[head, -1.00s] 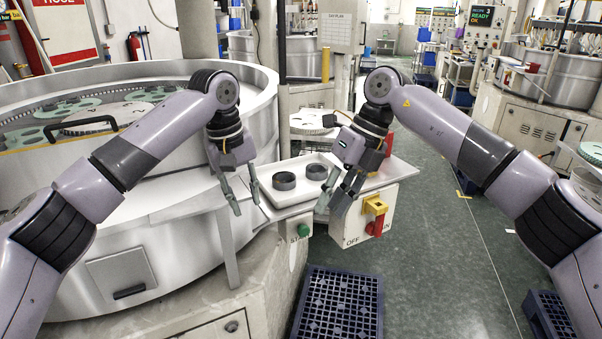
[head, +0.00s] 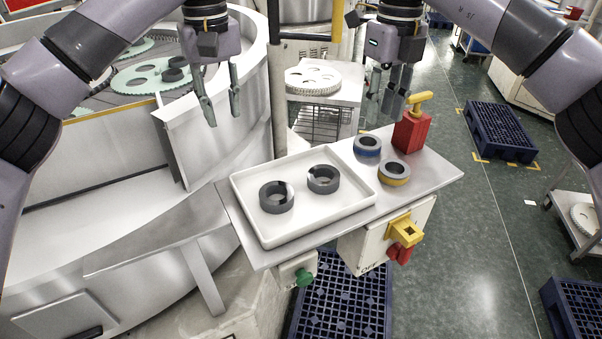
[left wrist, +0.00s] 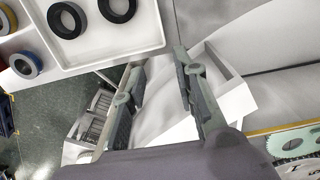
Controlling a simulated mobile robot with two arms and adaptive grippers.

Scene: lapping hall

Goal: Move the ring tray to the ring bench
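The white ring tray (head: 245,217) lies flat on a metal shelf (head: 440,180) beside the big round machine. It holds two dark rings (head: 276,197) (head: 323,179). A corner of the tray (left wrist: 110,55) also shows in the left wrist view. My left gripper (head: 224,117) is open and empty, apart from the tray and beyond its left part in the picture. Its spread fingers show in the left wrist view (left wrist: 158,62). My right gripper (head: 386,105) looks open and empty above the shelf's far side. I cannot tell which surface is the ring bench.
A blue-banded ring (head: 367,146), a yellow-banded ring (head: 394,172) and a red block with a yellow handle (head: 411,130) stand right of the tray. A yellow-red switch (head: 404,232) and green button (head: 303,277) sit below the shelf. Blue pallets (head: 499,132) lie on the floor.

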